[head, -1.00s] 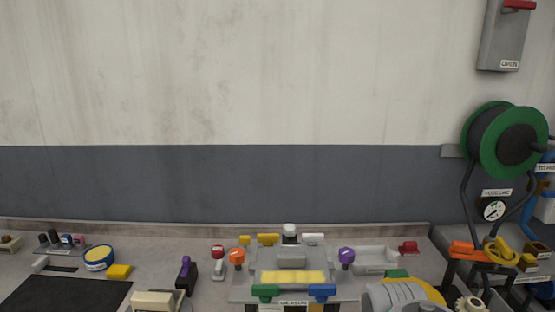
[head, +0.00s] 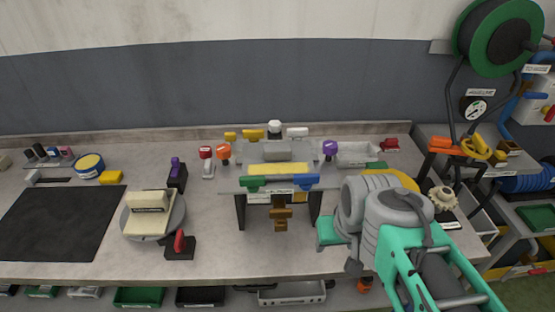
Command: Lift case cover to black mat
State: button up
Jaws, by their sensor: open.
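A cream case (head: 149,226) sits on a round grey turntable (head: 178,222) left of the middle of the bench. A raised cream block with a dark label on its front, which looks like the case cover (head: 149,201), stands on its flat lower part. I cannot tell how the two are joined. The black mat (head: 60,222) lies flat and bare on the bench to the left of the turntable, a short gap away. My arm comes in from the lower right, well to the right of the case. The fingers of my gripper do not show.
A black block with a red handle (head: 179,242) stands right beside the turntable. A black stand with a purple handle (head: 177,175) is behind it. A grey raised fixture (head: 240,182) with coloured clamps fills the middle. A blue-and-yellow tin (head: 89,165) and yellow block (head: 111,177) sit behind the mat.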

aim_at(276, 161)
jog(key=z, duration=2.6)
jog(key=k, duration=1.7)
jog(key=u, duration=2.55)
